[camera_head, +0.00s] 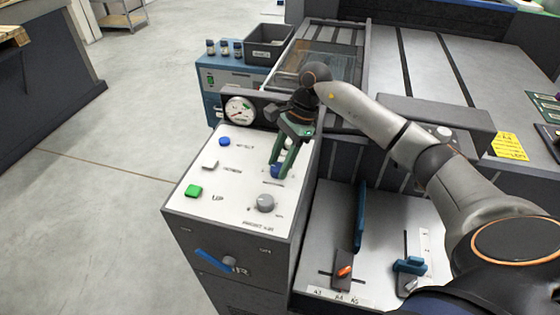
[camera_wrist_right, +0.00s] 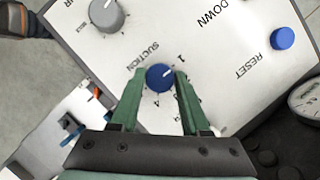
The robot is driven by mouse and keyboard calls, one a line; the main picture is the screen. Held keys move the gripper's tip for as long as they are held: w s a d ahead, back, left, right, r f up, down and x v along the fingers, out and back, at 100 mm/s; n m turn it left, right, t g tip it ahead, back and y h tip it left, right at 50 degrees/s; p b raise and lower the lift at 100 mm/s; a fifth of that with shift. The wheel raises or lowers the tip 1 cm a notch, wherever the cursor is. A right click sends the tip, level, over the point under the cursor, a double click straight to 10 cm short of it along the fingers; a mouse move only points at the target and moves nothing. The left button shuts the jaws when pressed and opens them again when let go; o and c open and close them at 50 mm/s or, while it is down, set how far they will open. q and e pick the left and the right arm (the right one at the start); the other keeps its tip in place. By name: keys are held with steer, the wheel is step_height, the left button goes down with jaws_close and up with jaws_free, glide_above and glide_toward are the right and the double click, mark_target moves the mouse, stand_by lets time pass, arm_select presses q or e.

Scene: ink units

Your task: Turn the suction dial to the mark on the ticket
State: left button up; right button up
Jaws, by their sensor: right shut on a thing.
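The suction dial (camera_wrist_right: 159,78) is a blue round knob with a white pointer line, on a white panel printed SUCTION. In the right wrist view its pointer aims up and right, roughly toward the numeral 1. My right gripper (camera_wrist_right: 155,84) has its green fingers on either side of the dial, shut on it. In the head view the right gripper (camera_head: 277,168) reaches down to the panel and partly hides the blue dial (camera_head: 275,171). A yellow ticket (camera_head: 509,146) lies on the right; its writing is too small to read. My left gripper is not in view.
A grey knob (camera_head: 265,203), a green button (camera_head: 193,190) and a blue reset button (camera_head: 224,142) share the panel. A round gauge (camera_head: 240,110) stands behind it. A blue lever (camera_head: 214,259) is on the front face. Open floor lies left.

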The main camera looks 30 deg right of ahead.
jaws_close()
